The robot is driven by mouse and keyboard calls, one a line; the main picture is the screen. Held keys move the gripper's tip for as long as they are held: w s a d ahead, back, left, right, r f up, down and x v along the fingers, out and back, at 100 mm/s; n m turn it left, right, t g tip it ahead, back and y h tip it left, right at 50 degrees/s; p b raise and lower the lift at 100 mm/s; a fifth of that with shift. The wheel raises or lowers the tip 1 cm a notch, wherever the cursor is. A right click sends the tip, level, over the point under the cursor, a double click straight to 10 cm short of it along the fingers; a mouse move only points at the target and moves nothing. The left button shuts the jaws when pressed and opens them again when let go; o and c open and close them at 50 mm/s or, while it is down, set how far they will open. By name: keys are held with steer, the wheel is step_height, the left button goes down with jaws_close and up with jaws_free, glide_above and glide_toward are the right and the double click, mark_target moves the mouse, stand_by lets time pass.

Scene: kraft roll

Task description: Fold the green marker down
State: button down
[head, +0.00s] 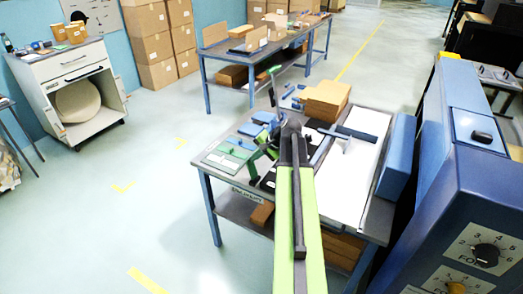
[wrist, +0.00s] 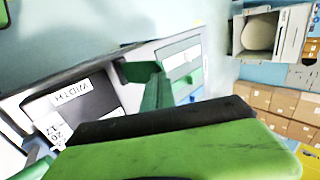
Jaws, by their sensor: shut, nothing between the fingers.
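Green pieces on a pale panel (wrist: 181,57) show in the wrist view, partly behind my arm; which one is the marker I cannot tell. My gripper (head: 253,168), green and black, is shut and empty, low over the left part of the bench, just right of the green plates. It appears apart from the marker. My own green and black link covers the lower wrist view.
The workbench (head: 218,162) also bears blue pieces (head: 262,119) behind the green ones, a white sheet (head: 350,180) and a cardboard box (head: 326,99). A blue machine (head: 450,180) stands at right. A dark panel labelled WIDTH (wrist: 70,97) is near. Floor at left is clear.

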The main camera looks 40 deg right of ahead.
steer(key=w+g, duration=0.1)
steer(key=w+a+f+g+h+p, duration=0.1)
steer(key=w+g, duration=0.1)
steer(key=w+g+p, duration=0.1)
steer(key=shift+w+a+f+g+h, duration=0.15)
steer(key=shift+w+a+g+h, duration=0.15)
steer(key=shift+a, duration=0.05)
steer(key=shift+s+d+f, duration=0.25)
steer(key=shift+s+f, duration=0.05)
steer(key=shift+s, duration=0.35)
